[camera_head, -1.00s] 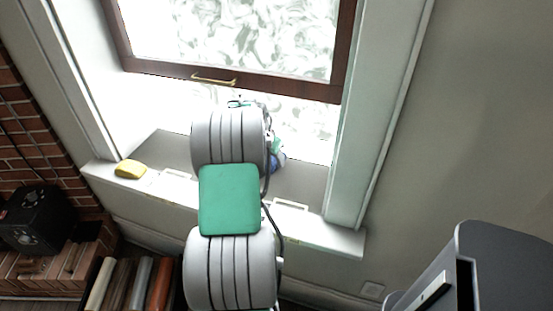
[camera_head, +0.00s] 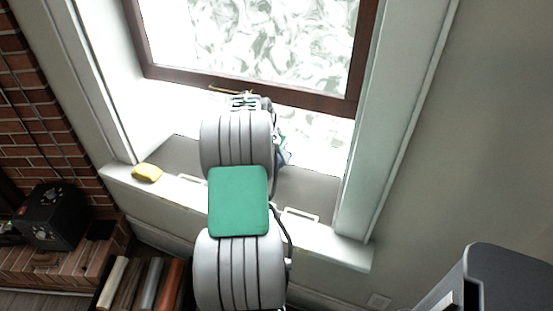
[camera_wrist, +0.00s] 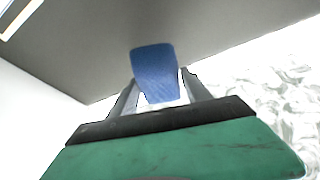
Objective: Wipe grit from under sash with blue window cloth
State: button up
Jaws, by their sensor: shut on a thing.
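The brown-framed sash (camera_head: 270,93) is raised, with a bright gap between its bottom rail and the grey sill (camera_head: 308,192). My gripper (camera_wrist: 157,88) is shut on the blue window cloth (camera_wrist: 155,70), which shows between its two fingers in the wrist view. In the head view my arm hides most of the gripper; only a small bluish patch shows right of the arm, by the gap. The cloth appears near the grey surface in the wrist view, but I cannot tell whether it touches. No grit can be made out.
A yellow sponge-like block (camera_head: 147,173) lies at the sill's left end. White handles (camera_head: 301,214) sit along the sill's front edge. A black box (camera_head: 50,214) stands on brick at left, near several rolls or books (camera_head: 142,281). A dark grey object (camera_head: 505,280) stands at lower right.

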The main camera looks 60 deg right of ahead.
jog(key=shift+r, duration=0.85)
jog(key=shift+r+p, duration=1.1)
jog(key=shift+r, duration=0.4)
